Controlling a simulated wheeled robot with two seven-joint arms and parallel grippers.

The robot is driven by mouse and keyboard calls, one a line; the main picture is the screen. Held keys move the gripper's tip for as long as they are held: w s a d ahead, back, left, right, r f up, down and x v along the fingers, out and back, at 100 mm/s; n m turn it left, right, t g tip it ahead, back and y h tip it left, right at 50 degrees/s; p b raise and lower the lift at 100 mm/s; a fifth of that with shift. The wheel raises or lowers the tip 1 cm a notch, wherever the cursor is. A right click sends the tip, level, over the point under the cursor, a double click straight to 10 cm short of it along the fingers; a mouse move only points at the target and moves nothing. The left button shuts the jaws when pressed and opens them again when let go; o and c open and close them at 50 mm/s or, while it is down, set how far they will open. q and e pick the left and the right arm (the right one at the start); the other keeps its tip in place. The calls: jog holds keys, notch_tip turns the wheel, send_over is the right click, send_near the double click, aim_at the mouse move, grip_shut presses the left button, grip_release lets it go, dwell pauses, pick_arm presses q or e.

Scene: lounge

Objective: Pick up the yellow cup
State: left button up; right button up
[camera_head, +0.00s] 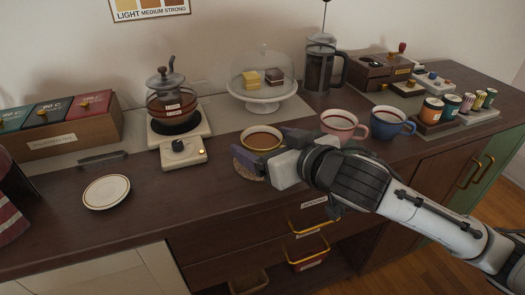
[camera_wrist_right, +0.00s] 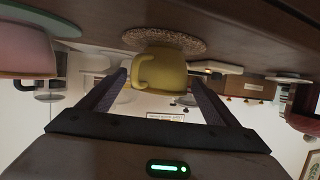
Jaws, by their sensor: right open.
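The yellow cup (camera_head: 262,136) stands on the dark counter in the head view, filled with a brown drink and partly hidden by my right gripper. In the right wrist view the yellow cup (camera_wrist_right: 160,70) appears upside down on a round woven coaster (camera_wrist_right: 164,40), its handle on the left. My right gripper (camera_head: 262,152) is open at the near side of the cup. In the right wrist view its two fingers (camera_wrist_right: 158,90) point toward the cup, one on each side; I cannot tell whether they touch it. My left gripper is not in view.
A pink cup (camera_head: 343,124) and a blue cup (camera_head: 389,124) stand close on the right. A white plate (camera_head: 106,192) lies at the left front.

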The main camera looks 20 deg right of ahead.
jog(key=shift+w, duration=0.15)
jog(key=c, duration=1.1)
jog(key=shift+c, duration=0.7)
jog(key=shift+r, duration=0.1)
